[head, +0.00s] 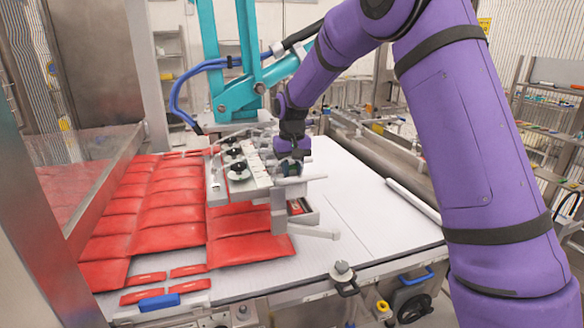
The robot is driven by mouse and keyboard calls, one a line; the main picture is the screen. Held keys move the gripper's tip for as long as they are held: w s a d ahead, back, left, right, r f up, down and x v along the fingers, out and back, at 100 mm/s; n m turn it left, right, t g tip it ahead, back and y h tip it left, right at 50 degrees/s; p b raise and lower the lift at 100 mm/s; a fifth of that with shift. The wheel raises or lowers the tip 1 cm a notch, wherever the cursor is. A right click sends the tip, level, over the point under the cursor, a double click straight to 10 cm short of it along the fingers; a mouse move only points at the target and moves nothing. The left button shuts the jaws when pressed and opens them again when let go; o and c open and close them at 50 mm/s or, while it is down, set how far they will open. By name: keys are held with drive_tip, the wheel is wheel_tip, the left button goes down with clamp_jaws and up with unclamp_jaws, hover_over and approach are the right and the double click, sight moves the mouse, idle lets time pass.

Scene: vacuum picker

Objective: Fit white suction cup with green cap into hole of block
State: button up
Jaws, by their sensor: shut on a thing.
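The block (262,180) is a pale grey piece at the centre of the head view, over the white table, with round black parts on its top. My gripper (293,153) is at the block's right end, pointing down. It is shut on the suction cup with the green cap (291,169), which shows as a small green and whitish shape just below the fingers. The cup is close to the block's right edge. Whether it touches the block or sits in a hole cannot be told. The hole itself is not distinguishable, and the fingertips are small and partly hidden.
Red packets (165,212) lie in rows left of and below the block. The white table (365,220) is mostly clear to the right. A teal arm (237,95) with blue hoses stands behind the block. A metal frame (128,90) rises at the left.

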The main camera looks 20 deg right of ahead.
drive_tip(key=o, duration=0.8)
drive_tip(key=shift+o, duration=0.2)
drive_tip(key=shift+r, duration=0.1)
wheel_tip(320, 180, up, 11)
drive_tip(key=s+d+r+t, duration=0.1)
drive_tip(key=s+d+r, duration=0.2)
drive_tip(key=s+r, duration=0.45)
drive_tip(key=s+d+f+t, duration=0.1)
drive_tip(key=s+d+t, duration=0.1)
drive_tip(key=s, duration=1.4)
drive_tip(key=s+d+f+t, duration=0.2)
drive_tip(key=s, duration=1.5)
drive_tip(key=shift+s, duration=0.2)
